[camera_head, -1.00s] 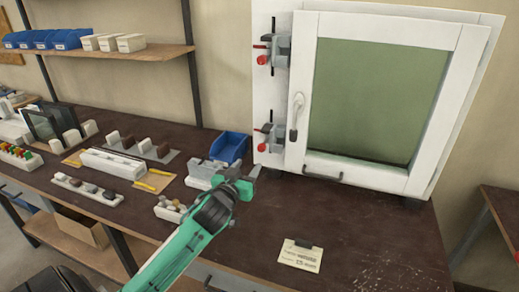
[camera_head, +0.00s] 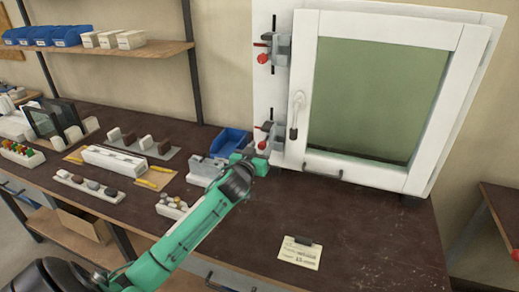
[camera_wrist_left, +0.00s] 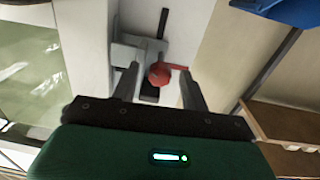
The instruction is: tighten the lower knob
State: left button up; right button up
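The lower clamp (camera_head: 272,133) is grey, with a red lever and a red knob, and sits on the white panel left of the window frame. In the left wrist view its round red knob (camera_wrist_left: 158,74) shows between the two grey fingers of my left gripper (camera_wrist_left: 159,79). The fingers are open, one on each side of the knob, with a gap showing. In the head view my left gripper (camera_head: 262,156) is just below and in front of the lower clamp and partly hides the knob. My right gripper is not in view.
An upper clamp (camera_head: 274,48) with a red knob is on the same panel. The window handle (camera_head: 296,112) is close to the right. A blue bin (camera_head: 232,141) and a grey block stand near the arm. A label card (camera_head: 300,252) lies on the otherwise clear right bench.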

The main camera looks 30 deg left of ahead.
pick_arm(q)
jog(key=c, duration=0.9)
jog(key=shift+r+m+p, duration=0.1)
jog(key=shift+m+p, duration=0.55)
jog(key=shift+m, duration=0.25)
jog(key=m+p, duration=0.1)
jog(key=m, duration=0.1)
jog(key=shift+m, duration=0.3)
jog(key=m+p, duration=0.2)
jog(key=m, duration=0.2)
jog(key=shift+p, duration=0.3)
jog(key=m+p, duration=0.1)
jog(key=m, duration=0.3)
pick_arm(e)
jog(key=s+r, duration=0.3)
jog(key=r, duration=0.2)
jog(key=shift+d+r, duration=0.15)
pick_arm(q)
jog(key=shift+m+p, duration=0.3)
jog(key=o, duration=1)
